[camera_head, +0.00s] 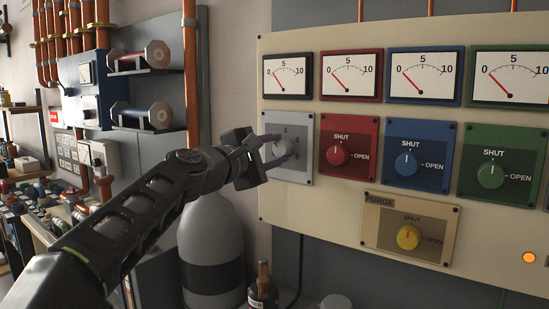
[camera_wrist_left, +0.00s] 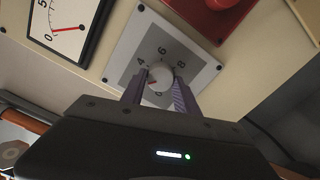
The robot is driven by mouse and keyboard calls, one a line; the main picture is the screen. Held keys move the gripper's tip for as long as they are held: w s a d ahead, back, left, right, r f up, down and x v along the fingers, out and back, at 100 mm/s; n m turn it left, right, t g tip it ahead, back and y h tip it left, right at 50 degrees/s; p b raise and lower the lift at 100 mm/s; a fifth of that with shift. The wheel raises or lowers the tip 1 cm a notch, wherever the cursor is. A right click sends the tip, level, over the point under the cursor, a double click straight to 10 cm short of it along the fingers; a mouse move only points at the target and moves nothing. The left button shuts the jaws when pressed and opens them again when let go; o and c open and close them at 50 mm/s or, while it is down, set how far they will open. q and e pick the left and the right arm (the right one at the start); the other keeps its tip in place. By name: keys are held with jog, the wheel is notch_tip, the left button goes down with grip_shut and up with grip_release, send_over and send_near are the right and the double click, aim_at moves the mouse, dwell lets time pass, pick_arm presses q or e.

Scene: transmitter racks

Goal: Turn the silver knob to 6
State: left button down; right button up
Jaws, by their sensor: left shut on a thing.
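The silver knob (camera_head: 282,148) sits on a grey square plate (camera_head: 300,175) at the left end of the cream panel. Digits 4, 6 and 8 show around it in the left wrist view, where the knob (camera_wrist_left: 160,76) carries a short red mark at its lower left, not at the 6. My left gripper (camera_head: 277,150) is shut on the knob, one finger on each side; in the left wrist view its fingers (camera_wrist_left: 157,84) flank it. The lower part of the dial is partly hidden by the gripper. My right gripper is out of view.
Red (camera_head: 339,156), blue (camera_head: 405,163) and green (camera_head: 490,174) knobs stand to the right, and a yellow purge knob (camera_head: 408,237) lies below. Gauges line the panel's top. A grey cylinder (camera_head: 211,245) and a dark bottle (camera_head: 263,287) stand below.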

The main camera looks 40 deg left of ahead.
pick_arm(q)
jog(key=m+b, duration=0.3)
jog(key=m, duration=0.3)
jog(key=shift+f, duration=0.15)
jog(key=m+b, duration=0.3)
jog(key=m, duration=0.3)
jog(key=shift+d, duration=0.1)
jog(key=m+b, duration=0.2)
jog(key=m, duration=0.3)
jog(key=shift+w, duration=0.1)
jog(key=m+b, duration=0.1)
jog(key=m, duration=0.4)
jog(key=c, duration=0.9)
grip_release()
jog(key=shift+r, duration=0.25)
